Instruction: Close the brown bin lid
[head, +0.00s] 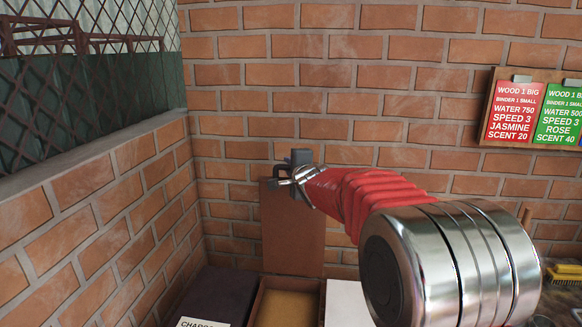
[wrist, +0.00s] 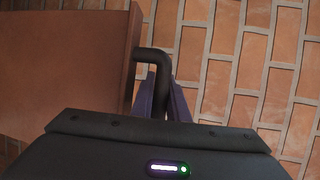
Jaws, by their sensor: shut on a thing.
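The brown bin lid (head: 292,235) stands upright and open against the brick wall, behind the brown bin (head: 258,303). The bin is open and shows a tan filling. In the wrist view the lid (wrist: 65,70) fills the upper left, with a black bent handle (wrist: 147,54) at its edge. My gripper (head: 290,178) is at the lid's top edge. In the wrist view its purple fingers (wrist: 166,98) are shut on the handle, one on either side of it. The far end of the handle is hidden between the fingers.
A dark bin (head: 222,290) with a partly cut-off label stands left of the brown bin, and a white surface (head: 346,302) lies to its right. Brick walls close in behind and at left. A recipe board (head: 490,112) hangs at upper right.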

